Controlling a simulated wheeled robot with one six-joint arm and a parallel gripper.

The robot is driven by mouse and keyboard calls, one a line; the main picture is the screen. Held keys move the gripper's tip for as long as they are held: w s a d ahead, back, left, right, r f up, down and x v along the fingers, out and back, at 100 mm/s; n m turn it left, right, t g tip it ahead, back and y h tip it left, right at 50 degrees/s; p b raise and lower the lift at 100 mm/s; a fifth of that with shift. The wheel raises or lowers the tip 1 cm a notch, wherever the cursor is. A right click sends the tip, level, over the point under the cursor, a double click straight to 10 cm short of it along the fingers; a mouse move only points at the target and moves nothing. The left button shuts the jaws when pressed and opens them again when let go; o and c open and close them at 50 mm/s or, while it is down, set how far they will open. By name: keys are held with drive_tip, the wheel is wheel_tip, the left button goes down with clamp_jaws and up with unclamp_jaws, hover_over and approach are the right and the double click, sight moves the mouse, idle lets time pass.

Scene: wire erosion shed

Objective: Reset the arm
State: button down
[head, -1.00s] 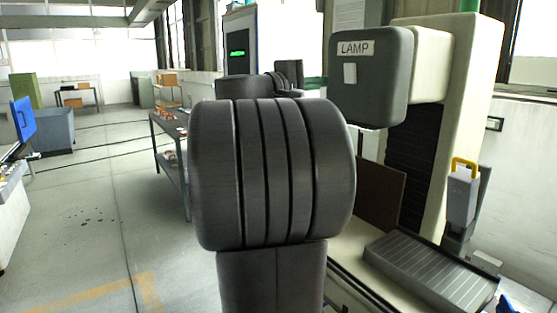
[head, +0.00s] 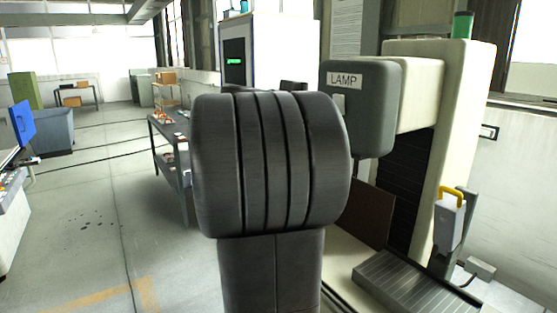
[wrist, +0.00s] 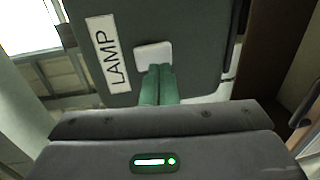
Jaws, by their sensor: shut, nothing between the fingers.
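My gripper (wrist: 159,70) shows in the wrist view with its two green fingers together and nothing between them. Its tips overlap the lower edge of a white switch plate (wrist: 152,53) on a dark grey box with a "LAMP" label (wrist: 107,53). I cannot tell whether the tips touch the plate. In the head view the lamp box (head: 378,110) sits on a cream machine column right of my arm. My own dark arm links fill the middle of that view and hide the gripper.
The cream column (head: 455,130) rises close on the right, with a ribbed grey bed (head: 405,285) below. A grey unit with a yellow handle (head: 449,215) stands beside it. A shelf table (head: 187,180) is left of my arm. The floor (head: 90,230) further left is open.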

drive_tip(key=shift+r+p, duration=0.3)
drive_tip(key=shift+p, duration=0.25)
drive_tip(key=shift+f+b+v, duration=0.2)
drive_tip(key=shift+b+v, duration=0.35)
drive_tip(key=shift+v, duration=0.3)
